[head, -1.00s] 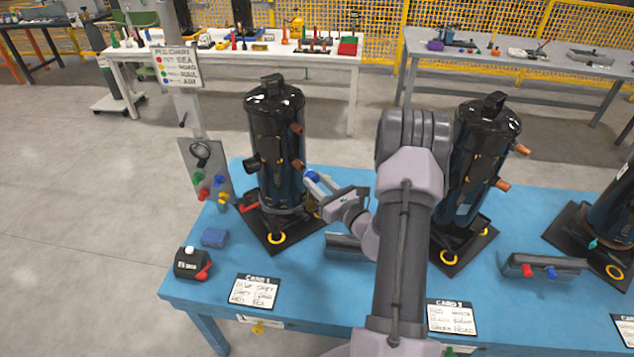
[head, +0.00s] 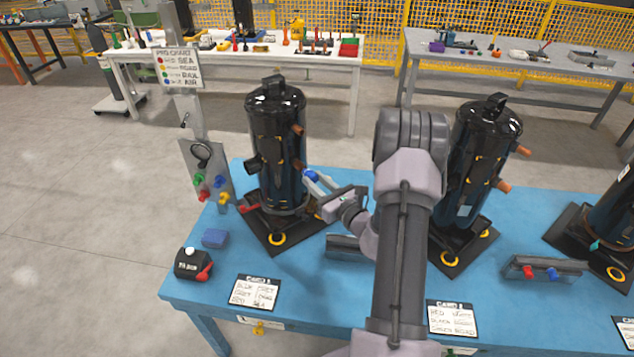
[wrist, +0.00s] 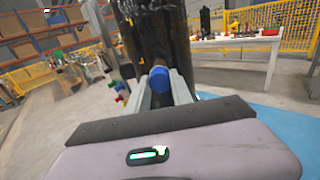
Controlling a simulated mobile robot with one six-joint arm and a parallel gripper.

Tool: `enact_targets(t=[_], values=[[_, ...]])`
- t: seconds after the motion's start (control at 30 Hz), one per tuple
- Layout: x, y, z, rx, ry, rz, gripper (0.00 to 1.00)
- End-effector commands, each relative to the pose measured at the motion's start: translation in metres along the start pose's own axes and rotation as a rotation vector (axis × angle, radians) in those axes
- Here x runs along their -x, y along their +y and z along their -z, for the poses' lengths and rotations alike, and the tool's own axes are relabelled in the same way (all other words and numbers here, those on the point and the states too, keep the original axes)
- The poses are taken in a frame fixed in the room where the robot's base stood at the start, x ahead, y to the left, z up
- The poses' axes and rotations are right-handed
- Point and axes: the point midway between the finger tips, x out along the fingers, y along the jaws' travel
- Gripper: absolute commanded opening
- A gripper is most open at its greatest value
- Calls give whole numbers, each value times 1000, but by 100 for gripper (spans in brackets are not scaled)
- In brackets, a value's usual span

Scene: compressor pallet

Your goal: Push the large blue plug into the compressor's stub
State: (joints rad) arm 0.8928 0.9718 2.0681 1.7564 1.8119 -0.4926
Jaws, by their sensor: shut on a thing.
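The large blue plug (wrist: 159,81) is between the fingertips of my gripper (wrist: 160,88), which is shut on it. In the head view the blue plug (head: 311,176) is close to the right side of the left black compressor (head: 275,140), beside its lower copper stub (head: 299,166). In the wrist view the compressor (wrist: 155,35) stands directly beyond the plug, and the plug and fingers hide most of the stub. I cannot tell whether the plug touches the stub or has entered it.
Another black compressor (head: 478,160) stands right of my arm on the blue table (head: 350,290). A dark tray (head: 345,247) lies below my gripper. A post with a peg board (head: 207,180) stands left of the compressor.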

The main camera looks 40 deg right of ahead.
Motion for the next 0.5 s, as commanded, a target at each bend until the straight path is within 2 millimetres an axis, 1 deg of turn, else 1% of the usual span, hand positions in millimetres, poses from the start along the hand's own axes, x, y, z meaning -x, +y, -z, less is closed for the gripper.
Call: enact_targets(t=[0.5], values=[[-8, 0, 0, 1, -1, 1, 0]])
